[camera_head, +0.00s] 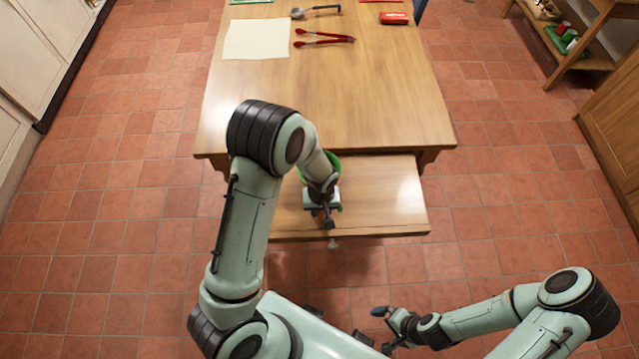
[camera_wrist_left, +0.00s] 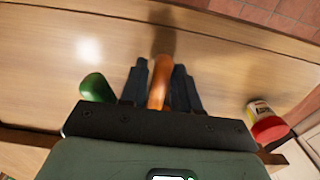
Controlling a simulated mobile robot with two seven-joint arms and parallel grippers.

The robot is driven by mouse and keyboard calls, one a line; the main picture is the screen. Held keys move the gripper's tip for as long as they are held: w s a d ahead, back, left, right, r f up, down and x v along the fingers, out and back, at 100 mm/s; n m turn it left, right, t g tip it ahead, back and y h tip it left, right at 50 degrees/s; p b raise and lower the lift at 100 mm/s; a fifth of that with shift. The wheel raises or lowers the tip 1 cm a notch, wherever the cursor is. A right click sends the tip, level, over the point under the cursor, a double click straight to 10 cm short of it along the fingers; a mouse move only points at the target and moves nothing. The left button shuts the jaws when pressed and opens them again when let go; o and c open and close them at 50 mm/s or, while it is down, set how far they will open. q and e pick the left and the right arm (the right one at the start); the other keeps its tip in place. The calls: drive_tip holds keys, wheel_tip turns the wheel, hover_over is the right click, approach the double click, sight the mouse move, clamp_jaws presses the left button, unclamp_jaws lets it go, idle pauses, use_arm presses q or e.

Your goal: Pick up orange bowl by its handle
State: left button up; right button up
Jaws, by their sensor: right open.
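My left gripper (camera_head: 323,218) is low over the pulled-out board at the table's near side. In the left wrist view an orange handle-like piece (camera_wrist_left: 160,82) lies between the two dark fingers of my left gripper (camera_wrist_left: 160,85). The fingers are close on both sides of it; whether they press on it I cannot tell. The orange bowl's body is not visible, hidden by the gripper and arm. In the head view only a trace of orange shows beside the fingers. My right gripper (camera_head: 385,325) is open and empty, low over the floor at front right.
A green bowl (camera_head: 334,162) stands partly behind my left wrist; a green rounded piece (camera_wrist_left: 96,87) shows left of the fingers. A red-lidded jar (camera_wrist_left: 268,124) is at right. The table (camera_head: 370,90) holds red tongs (camera_head: 325,41), a ladle (camera_head: 316,10) and a cream sheet (camera_head: 257,39).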

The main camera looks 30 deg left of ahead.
use_arm(q)
drive_tip(key=shift+f, duration=0.2)
clamp_jaws()
drive_tip(key=shift+w+r, duration=0.1)
drive_tip(key=shift+r, duration=0.05)
